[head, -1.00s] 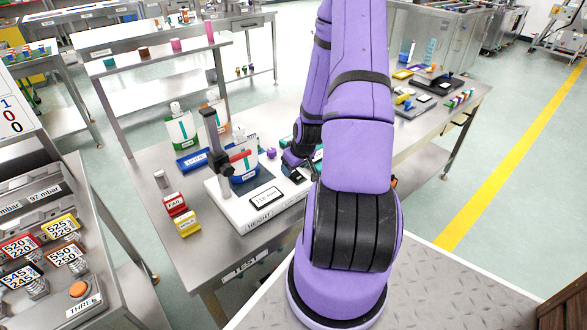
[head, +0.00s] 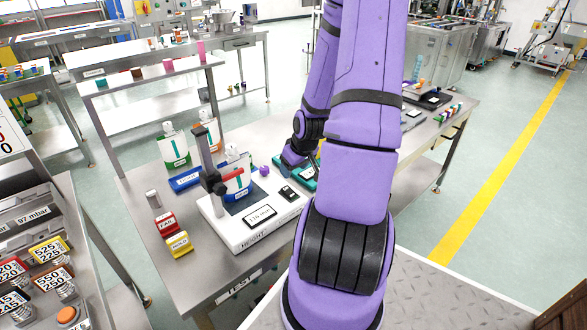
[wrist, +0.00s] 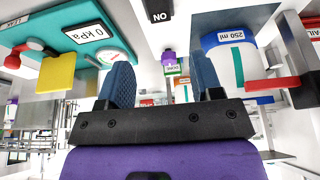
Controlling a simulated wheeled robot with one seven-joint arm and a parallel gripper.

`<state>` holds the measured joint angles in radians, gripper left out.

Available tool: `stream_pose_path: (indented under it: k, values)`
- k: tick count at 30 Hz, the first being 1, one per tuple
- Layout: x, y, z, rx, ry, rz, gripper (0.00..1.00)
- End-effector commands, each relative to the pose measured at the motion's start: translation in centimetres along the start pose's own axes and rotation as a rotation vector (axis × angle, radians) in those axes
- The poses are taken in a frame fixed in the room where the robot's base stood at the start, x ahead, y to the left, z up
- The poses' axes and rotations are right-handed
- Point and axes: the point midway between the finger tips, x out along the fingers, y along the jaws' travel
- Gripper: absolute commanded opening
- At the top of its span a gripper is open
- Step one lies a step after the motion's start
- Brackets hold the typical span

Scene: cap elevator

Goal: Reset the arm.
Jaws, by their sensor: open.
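My gripper (wrist: 163,82) is open, its two dark blue fingers apart with nothing held between them. A small purple cap (wrist: 169,57) shows beyond the gap between the fingers in the wrist view. In the head view the purple cap (head: 265,170) stands beside the height gauge. My purple arm reaches forward over the bench and hides part of it. The fingers are not clear in the head view, where my wrist is above the teal device (head: 308,184). This device, reading 0 kPa (wrist: 92,32), is at the upper left in the wrist view.
A white bottle (wrist: 232,52) stands on the white height gauge (head: 232,233), to the left of my arm. A red block (head: 166,224), yellow block (head: 179,245) and blue block (head: 187,179) lie on the bench (head: 205,272). A control panel (head: 40,205) is at left.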

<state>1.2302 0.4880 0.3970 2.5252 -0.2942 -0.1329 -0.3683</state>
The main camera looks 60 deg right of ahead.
Motion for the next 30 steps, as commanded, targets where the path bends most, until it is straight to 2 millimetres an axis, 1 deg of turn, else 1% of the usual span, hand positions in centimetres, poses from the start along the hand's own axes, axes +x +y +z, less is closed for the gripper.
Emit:
stream_pose_path:
  k: [13,17,20,23,27,30]
  values:
    - [0.0,0.0,0.0,-0.001,0.000,0.000,0.60]
    - [-0.8,-0.5,-0.7,-0.019,-0.009,0.011,0.60]
    - [-2.3,-1.5,-1.9,-0.047,-0.023,0.033,0.60]
    - [-4.6,-3.0,-3.3,-0.079,-0.039,0.062,0.60]
    - [-8.2,-5.7,-5.1,-0.114,-0.052,0.098,0.60]
    - [-10.8,-7.8,-6.1,-0.133,-0.052,0.118,0.60]
